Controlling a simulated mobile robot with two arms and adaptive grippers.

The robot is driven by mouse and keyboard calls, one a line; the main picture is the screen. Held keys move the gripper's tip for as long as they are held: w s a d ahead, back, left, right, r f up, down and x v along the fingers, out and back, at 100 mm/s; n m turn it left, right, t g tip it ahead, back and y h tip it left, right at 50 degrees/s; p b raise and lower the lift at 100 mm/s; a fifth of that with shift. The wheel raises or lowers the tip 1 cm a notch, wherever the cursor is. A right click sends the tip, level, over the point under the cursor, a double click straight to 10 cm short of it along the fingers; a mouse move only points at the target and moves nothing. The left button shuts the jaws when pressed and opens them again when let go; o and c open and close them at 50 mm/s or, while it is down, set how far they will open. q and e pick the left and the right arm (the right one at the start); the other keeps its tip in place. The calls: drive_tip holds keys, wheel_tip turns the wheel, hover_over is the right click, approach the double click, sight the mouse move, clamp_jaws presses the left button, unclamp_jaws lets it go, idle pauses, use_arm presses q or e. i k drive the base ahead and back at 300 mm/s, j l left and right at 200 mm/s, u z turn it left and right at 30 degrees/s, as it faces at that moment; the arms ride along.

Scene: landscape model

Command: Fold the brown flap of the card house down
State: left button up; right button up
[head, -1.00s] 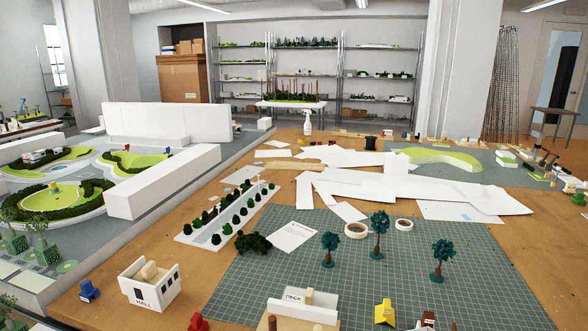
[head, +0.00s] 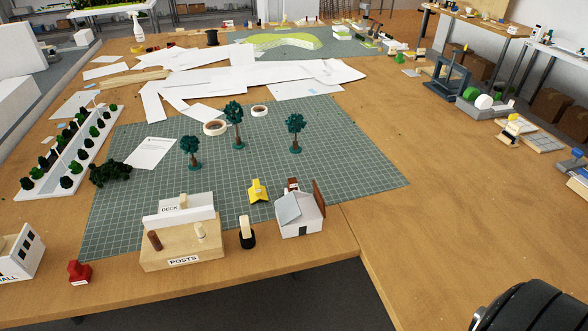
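The card house (head: 299,221) stands near the front edge of the table, right of centre, at the corner of the green cutting mat. It has white walls, a small dark doorway and a grey-blue roof panel (head: 289,208) sloping on its left side. The brown flap (head: 319,200) stands up steeply at the house's right side. A small brown piece (head: 293,185) shows at the top behind the roof. Neither gripper's fingers are in view. A black rounded part, apparently of my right arm, shows at the lower right corner, well apart from the house.
A yellow piece (head: 257,191) stands behind. The tabletop right of the house is clear.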

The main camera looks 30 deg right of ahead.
sight(317, 194)
drive_tip(key=i+j, duration=0.1)
drive_tip(key=j, duration=0.3)
drive_tip(key=i+j, duration=0.15)
drive_tip(key=j, duration=0.25)
drive_tip(key=j+z, duration=0.15)
drive_tip(key=z, duration=0.25)
drive_tip(key=j+z, duration=0.15)
drive_tip(key=z, duration=0.3)
drive_tip(key=j+z, duration=0.15)
drive_tip(key=z, duration=0.25)
drive_tip(key=j+z, duration=0.15)
drive_tip(key=z, duration=0.3)
